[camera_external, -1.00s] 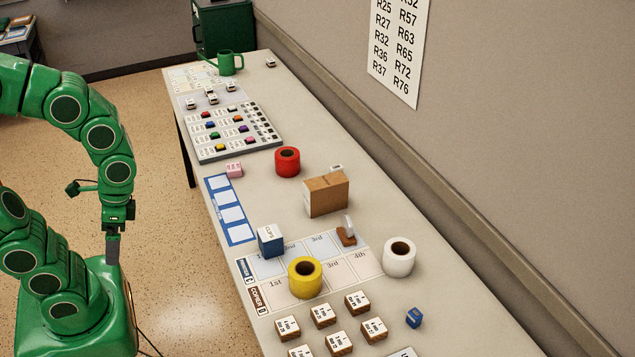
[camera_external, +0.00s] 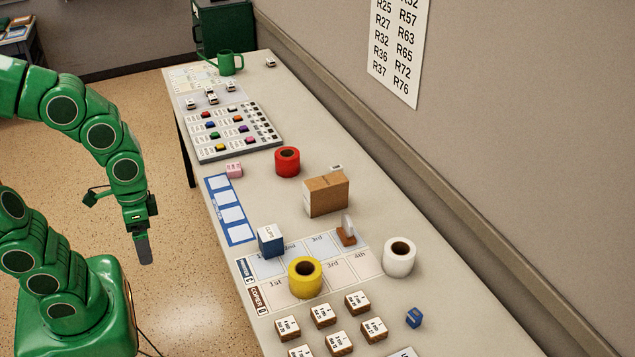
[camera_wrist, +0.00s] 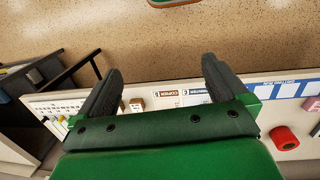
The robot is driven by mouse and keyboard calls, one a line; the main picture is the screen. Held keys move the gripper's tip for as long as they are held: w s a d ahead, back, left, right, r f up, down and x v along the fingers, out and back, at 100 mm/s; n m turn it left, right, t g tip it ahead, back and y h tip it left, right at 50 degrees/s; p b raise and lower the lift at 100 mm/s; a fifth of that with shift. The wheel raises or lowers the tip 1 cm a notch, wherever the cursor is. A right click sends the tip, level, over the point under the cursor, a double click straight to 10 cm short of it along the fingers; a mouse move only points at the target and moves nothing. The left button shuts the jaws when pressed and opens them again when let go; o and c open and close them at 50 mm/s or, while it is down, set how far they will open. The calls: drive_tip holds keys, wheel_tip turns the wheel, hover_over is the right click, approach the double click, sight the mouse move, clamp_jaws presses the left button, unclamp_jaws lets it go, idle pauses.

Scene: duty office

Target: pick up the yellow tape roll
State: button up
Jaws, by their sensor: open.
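The yellow tape roll (camera_external: 305,277) stands on the table on the printed sheet with "1st" to "4th" squares, at the sheet's near edge. My gripper (camera_external: 145,250) is in the air left of the table, well apart from the roll. In the wrist view my gripper (camera_wrist: 160,75) shows two dark fingers spread wide with nothing between them. The yellow roll cannot be made out in the wrist view.
A blue-and-white clips box (camera_external: 271,241) stands left behind the yellow roll; a white roll (camera_external: 399,257) stands to its right. Several labelled blocks (camera_external: 323,315) lie in front. A cardboard box (camera_external: 326,195) and red roll (camera_external: 287,162) stand farther back.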

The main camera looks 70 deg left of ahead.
drive_tip(key=w+d+f+n+t, duration=0.1)
drive_tip(key=w+d+f, duration=0.25)
drive_tip(key=w, duration=0.25)
drive_tip(key=w+d+f+n+t+h, duration=0.1)
drive_tip(key=w+d+f+t, duration=0.1)
drive_tip(key=w+d, duration=0.3)
drive_tip(key=w+d+f+t, duration=0.1)
drive_tip(key=w+d+f, duration=0.15)
drive_tip(key=w, duration=0.45)
drive_tip(key=n+t+y, duration=0.4)
drive_tip(key=t+y, duration=0.2)
drive_tip(key=y, duration=0.1)
approach(302, 272)
drive_tip(key=f, duration=0.1)
drive_tip(key=w+f, duration=0.2)
drive_tip(key=f, duration=0.1)
drive_tip(key=shift+d, duration=0.4)
drive_tip(key=shift+a+n+t+y, duration=0.3)
drive_tip(key=shift+a+t+y, duration=0.35)
drive_tip(key=shift+y, duration=0.25)
drive_tip(key=shift+r+x, duration=0.15)
drive_tip(key=shift+x, duration=1.8)
drive_tip(key=shift+r+x, duration=0.15)
drive_tip(key=shift+x, duration=1.8)
drive_tip(key=shift+w+a, duration=0.1)
drive_tip(key=shift+a, duration=0.05)
drive_tip(key=c, duration=0.8)
drive_tip(key=shift+c, duration=0.2)
